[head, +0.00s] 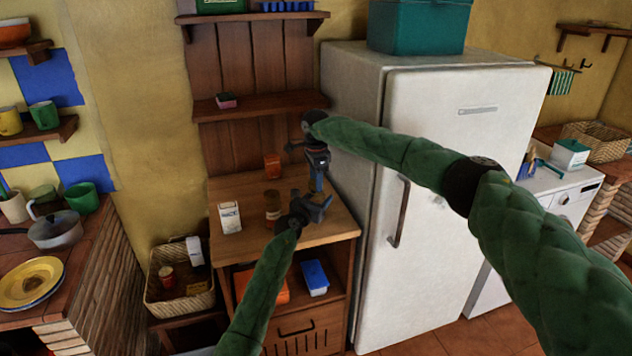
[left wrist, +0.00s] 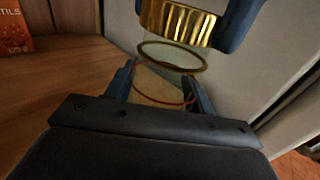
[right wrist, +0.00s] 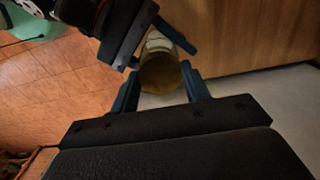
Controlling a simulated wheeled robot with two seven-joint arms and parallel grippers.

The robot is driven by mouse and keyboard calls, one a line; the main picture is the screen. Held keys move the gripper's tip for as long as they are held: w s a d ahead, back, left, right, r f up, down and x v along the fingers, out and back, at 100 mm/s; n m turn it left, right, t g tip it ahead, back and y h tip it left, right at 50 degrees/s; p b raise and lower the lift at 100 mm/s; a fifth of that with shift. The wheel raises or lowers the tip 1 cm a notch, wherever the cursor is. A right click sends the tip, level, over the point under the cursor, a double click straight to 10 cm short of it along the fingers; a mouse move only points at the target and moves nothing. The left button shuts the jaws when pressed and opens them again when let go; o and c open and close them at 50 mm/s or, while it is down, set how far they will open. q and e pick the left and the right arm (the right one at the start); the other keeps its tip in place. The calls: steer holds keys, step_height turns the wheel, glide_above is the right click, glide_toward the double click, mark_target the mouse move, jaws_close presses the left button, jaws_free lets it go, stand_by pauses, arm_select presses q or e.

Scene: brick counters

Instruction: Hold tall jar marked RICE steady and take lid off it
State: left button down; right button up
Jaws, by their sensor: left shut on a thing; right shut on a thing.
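The tall clear jar (left wrist: 163,92) stands between the fingers of my left gripper (left wrist: 160,88), which is shut on it. A red ring shows around the jar below its open glass rim. The gold lid (left wrist: 178,20) is between the blue fingers of my right gripper (right wrist: 160,88), which is shut on it. In the left wrist view a gap shows between lid and rim. The lid (right wrist: 160,75) also shows in the right wrist view, with the jar beyond it. In the head view the grippers mostly hide the jar; the RICE marking is not readable.
On the wooden counter (head: 245,190) stand a white box (head: 230,217), a brown jar (head: 273,205) and an orange box (head: 272,165) to the left of my grippers. A white fridge (head: 350,110) stands close on the right. A shelf (head: 260,103) hangs above the counter's back.

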steer(key=shift+r, duration=0.65)
steer(key=shift+r, duration=0.1)
steer(key=shift+r, duration=1.9)
arm_select(q)
steer(key=shift+c, duration=2.3)
jaws_free()
